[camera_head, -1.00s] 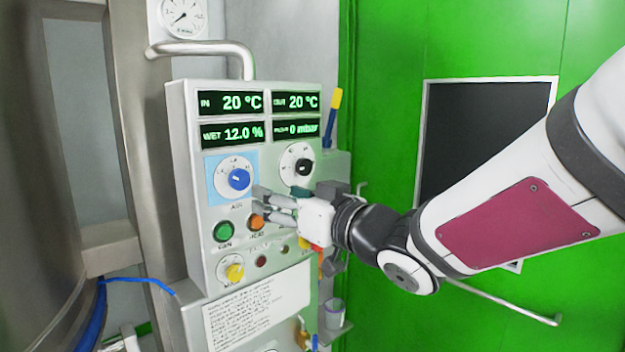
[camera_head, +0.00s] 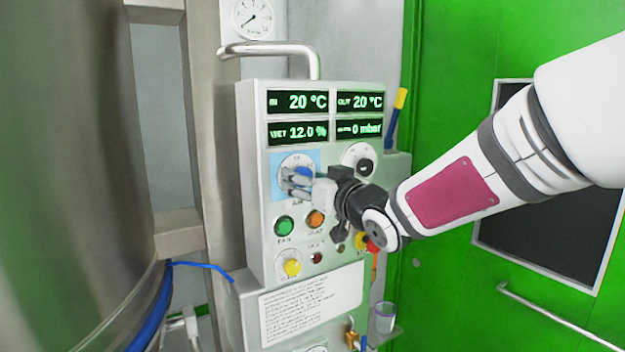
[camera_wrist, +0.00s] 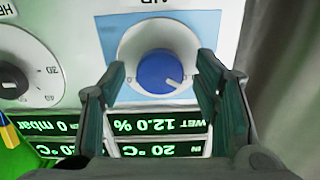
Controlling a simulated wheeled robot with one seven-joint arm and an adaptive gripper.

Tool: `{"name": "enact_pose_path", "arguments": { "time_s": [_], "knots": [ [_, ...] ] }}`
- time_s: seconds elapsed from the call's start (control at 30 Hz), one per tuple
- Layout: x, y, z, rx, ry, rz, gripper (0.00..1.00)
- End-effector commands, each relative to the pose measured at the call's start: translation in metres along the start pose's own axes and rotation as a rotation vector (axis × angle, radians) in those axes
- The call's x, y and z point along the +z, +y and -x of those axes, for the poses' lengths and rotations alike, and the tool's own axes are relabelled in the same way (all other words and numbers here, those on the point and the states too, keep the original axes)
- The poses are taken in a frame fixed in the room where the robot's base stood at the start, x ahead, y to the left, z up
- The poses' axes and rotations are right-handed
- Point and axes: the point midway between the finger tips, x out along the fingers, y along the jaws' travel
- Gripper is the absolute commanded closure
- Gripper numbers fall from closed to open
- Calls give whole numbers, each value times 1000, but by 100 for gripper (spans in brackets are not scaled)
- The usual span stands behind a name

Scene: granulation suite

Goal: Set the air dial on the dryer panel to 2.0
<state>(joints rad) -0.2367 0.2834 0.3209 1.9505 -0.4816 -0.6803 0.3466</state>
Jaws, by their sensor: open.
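The air dial has a blue knob (camera_wrist: 158,72) on a white round scale, set on a light-blue square of the dryer panel (camera_head: 258,240). In the wrist view, which is upside down, the knob sits between the two open fingers of my gripper (camera_wrist: 160,88), with gaps on both sides. In the head view my gripper (camera_head: 298,184) is in front of the air dial and covers most of its knob. The knob carries a pale pointer mark, toward the lower right in the wrist view. The scale numbers around it are too hidden or small to read.
A black dial (camera_head: 365,166) is right of the air dial. Displays (camera_head: 297,102) are above. A blue-and-yellow pen-like object (camera_head: 396,118) stands at the panel's right.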

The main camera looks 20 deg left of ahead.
Motion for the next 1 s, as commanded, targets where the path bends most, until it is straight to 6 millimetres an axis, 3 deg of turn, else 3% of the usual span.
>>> {"name": "enact_pose_path", "arguments": {
  "time_s": [0.13,0.37,0.73,1.0],
  "knots": [
    [0,0,0,0,0,0,44],
    [0,0,0,0,0,0,92],
    [0,0,0,0,0,-42,92],
    [-1,1,1,1,0,-209,92]
  ]
}}
